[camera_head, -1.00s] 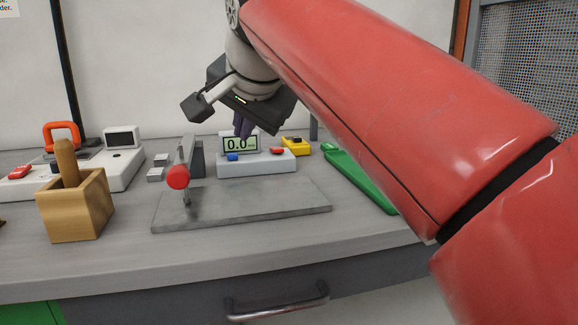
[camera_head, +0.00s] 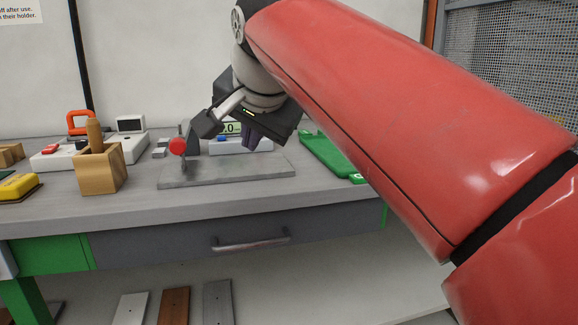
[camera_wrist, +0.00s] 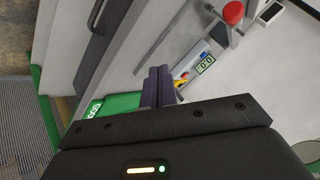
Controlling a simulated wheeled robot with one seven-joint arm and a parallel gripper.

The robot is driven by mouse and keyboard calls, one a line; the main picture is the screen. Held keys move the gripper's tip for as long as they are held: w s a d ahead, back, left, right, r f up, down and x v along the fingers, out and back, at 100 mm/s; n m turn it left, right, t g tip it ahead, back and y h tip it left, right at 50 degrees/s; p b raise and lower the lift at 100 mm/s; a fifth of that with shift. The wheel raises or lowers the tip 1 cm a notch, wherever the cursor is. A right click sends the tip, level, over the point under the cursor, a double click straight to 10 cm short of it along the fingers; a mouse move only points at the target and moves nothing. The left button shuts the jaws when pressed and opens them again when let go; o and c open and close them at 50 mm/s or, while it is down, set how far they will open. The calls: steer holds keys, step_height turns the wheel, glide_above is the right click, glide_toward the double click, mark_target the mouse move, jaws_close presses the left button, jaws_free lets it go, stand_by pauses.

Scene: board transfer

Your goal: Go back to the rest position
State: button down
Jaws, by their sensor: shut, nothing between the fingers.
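My gripper (camera_head: 250,143) hangs in front of the display device, above the far part of the grey plate in the head view. Its dark fingers are together with nothing between them. In the wrist view the shut fingers (camera_wrist: 158,86) show near the middle. My red arm fills the right half of the head view and hides part of the bench.
The workbench (camera_head: 60,212) holds a grey plate (camera_head: 225,174), a red-knobbed stand (camera_head: 178,146), a display device (camera_head: 240,147), a green tray (camera_head: 330,157), a wooden box (camera_head: 100,178) and a yellow item (camera_head: 17,187). A drawer handle (camera_head: 250,244) juts out below.

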steer(key=s+d+f+n+g+h, duration=0.1)
steer(key=s+d+f, duration=0.5)
steer(key=f, duration=0.4)
steer(key=s+d+f+n+g+h, duration=0.1)
steer(key=s+d+f+n, duration=0.1)
steer(key=s+d+f, duration=0.4)
steer(key=s+d+f+n+g, duration=0.1)
steer(key=s+d+f, duration=0.4)
steer(key=d+f, duration=0.4)
step_height(320, 180, down, 6)
steer(key=shift+s+n+h, duration=0.3)
steer(key=shift+s+h, duration=0.1)
